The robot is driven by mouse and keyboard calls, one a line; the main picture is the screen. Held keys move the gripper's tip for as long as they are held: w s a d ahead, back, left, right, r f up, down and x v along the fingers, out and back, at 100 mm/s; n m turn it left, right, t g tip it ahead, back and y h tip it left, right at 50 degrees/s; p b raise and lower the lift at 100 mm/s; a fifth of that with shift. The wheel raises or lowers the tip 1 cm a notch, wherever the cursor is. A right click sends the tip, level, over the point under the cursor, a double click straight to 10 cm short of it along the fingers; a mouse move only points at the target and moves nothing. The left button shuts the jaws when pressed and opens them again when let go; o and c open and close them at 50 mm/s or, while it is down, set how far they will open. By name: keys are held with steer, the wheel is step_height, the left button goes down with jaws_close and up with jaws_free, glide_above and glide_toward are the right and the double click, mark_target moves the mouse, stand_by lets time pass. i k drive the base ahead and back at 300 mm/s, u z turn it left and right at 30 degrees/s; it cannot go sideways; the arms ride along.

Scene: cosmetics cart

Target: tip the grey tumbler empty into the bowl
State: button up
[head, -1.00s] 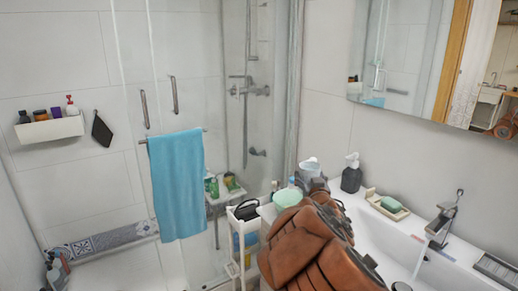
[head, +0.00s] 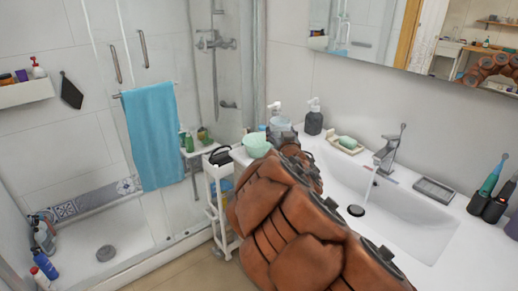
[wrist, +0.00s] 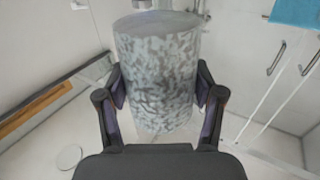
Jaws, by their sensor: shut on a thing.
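The grey tumbler (wrist: 157,70), with a mottled surface, fills the middle of the wrist view. My gripper (wrist: 160,100) is shut on it, with one finger on each side. In the head view the tumbler (head: 279,125) shows small, just behind and right of the bowl. The pale green bowl (head: 257,147) stands at the top of the white cart, its near side close to my arm. My arm hides part of the tumbler and the gripper's fingers in the head view. I cannot tell how far the tumbler is tilted or what it holds.
The white cart (head: 213,192) stands left of the sink counter (head: 455,222). A dark dispenser (head: 313,118) and a soap dish (head: 345,145) stand on the counter behind my arm. A black-handled item (head: 219,156) is left of the bowl. Floor left of the cart is clear.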

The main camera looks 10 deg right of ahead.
mark_target(255, 144)
steer(key=k, duration=0.85)
steer(key=u, duration=0.8)
steer(key=i, duration=0.5)
steer(key=u, duration=0.4)
steer(key=i, duration=1.55)
steer(key=z, duration=0.25)
